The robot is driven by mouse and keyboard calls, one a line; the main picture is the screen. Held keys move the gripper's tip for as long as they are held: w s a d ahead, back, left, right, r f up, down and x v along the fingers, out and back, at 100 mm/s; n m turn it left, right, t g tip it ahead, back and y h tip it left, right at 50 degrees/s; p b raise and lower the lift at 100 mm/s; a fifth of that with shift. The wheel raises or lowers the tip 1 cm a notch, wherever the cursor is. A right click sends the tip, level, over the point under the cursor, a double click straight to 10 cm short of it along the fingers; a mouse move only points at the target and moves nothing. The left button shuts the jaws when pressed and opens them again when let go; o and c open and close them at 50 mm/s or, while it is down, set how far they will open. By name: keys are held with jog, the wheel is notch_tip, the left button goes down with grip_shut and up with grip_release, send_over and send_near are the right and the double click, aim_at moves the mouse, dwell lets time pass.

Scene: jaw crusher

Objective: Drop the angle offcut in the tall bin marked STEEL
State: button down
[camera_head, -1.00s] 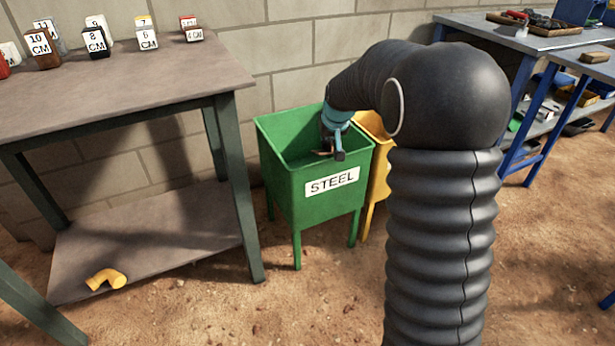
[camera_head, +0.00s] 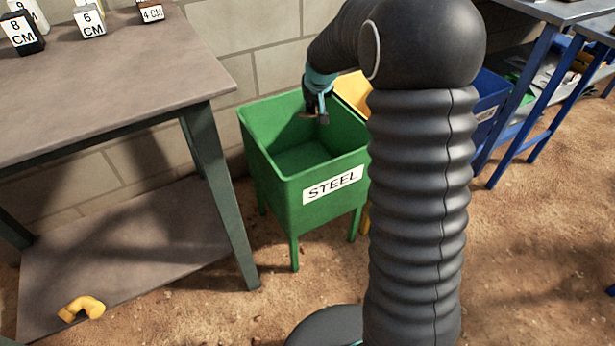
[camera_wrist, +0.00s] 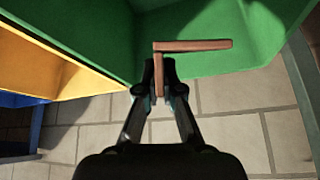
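The green STEEL bin (camera_head: 262,160) stands on legs in the middle of the head view, its white label facing me. Its visible inside looks empty. My gripper (camera_head: 317,112) is over the bin's back right part, near the rear rim. The angle offcut is a brown L-shaped piece; in the wrist view the offcut (camera_wrist: 200,45) shows one leg between my fingertips (camera_wrist: 160,75) and the other pointing right, against the green bin (camera_wrist: 220,22). My fingers look closed on it. Its exact height above the rim is hard to tell.
A yellow bin (camera_head: 354,92) stands close on the right, partly hidden by my arm, with a blue bin (camera_head: 487,103) beyond. A grey table (camera_head: 100,75) with labelled blocks is at left; a yellow pipe elbow (camera_head: 82,307) lies on its lower shelf. A block wall is behind.

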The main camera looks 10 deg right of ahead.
jog(key=shift+a+f, duration=0.25)
jog(key=shift+f, duration=0.3)
jog(key=shift+a+f, duration=0.2)
jog(key=shift+f, duration=0.3)
jog(key=shift+f+b, duration=0.45)
jog(key=shift+f, duration=0.3)
jog(key=c, duration=1.2)
grip_release()
jog(key=shift+c, duration=0.2)
jog(key=shift+d, duration=0.1)
jog(key=v, duration=1.2)
